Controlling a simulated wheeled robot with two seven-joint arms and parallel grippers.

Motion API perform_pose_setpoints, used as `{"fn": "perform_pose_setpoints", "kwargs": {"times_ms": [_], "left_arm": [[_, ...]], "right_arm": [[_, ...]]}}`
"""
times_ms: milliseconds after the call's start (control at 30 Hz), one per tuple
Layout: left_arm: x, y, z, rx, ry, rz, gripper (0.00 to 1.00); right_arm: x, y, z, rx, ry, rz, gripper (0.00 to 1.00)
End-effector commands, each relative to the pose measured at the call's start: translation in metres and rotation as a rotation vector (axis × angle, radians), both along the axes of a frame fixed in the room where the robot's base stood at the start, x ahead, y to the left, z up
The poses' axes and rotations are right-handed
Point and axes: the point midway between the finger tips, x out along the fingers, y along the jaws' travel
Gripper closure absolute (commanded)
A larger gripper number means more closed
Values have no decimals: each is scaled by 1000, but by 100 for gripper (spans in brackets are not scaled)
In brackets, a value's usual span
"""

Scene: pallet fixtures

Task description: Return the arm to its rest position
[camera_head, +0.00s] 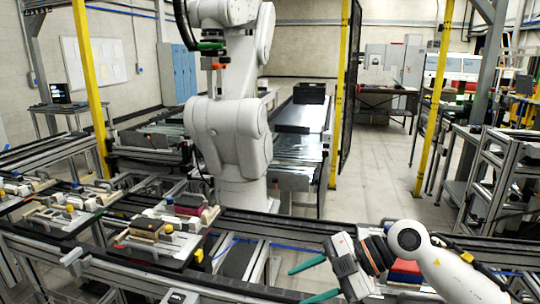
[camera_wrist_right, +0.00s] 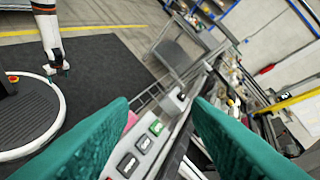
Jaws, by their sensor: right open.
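My right arm comes in from the lower right in the head view. Its gripper (camera_head: 304,282) is open, with two green fingers spread apart and nothing between them. It is over the near conveyor rail, apart from the fixtures to its left. The right wrist view shows the same open fingers (camera_wrist_right: 160,106) with an empty gap.
Pallet fixtures (camera_head: 150,240) with blocks stand on the conveyor at left. A red object (camera_head: 405,268) is partly hidden behind my right wrist. A big white robot arm (camera_head: 228,130) stands beyond the conveyor. Below the right fingers is a panel with buttons (camera_wrist_right: 128,165).

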Motion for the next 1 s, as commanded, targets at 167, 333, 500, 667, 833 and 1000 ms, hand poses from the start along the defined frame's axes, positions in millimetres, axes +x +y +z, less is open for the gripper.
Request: {"fn": "perform_pose_setpoints", "kwargs": {"times_ms": [167, 333, 500, 667, 833, 1000], "left_arm": [[1, 0, 0, 0, -1, 0, 26], [1, 0, 0, 0, -1, 0, 26], [1, 0, 0, 0, -2, 0, 26], [2, 0, 0, -1, -4, 0, 26], [3, 0, 0, -1, -5, 0, 26], [3, 0, 0, -1, -5, 0, 26]], "right_arm": [[-21, 57, 48, 603, -104, -96, 55], [-4, 31, 73, 994, -135, -495, 55], [16, -38, 28, 1079, -51, -1066, 55], [-6, -98, -70, 842, 149, -1572, 55], [-73, -130, -164, 450, 405, -1854, 55], [-136, -137, -212, 147, 596, -1925, 55]]}}
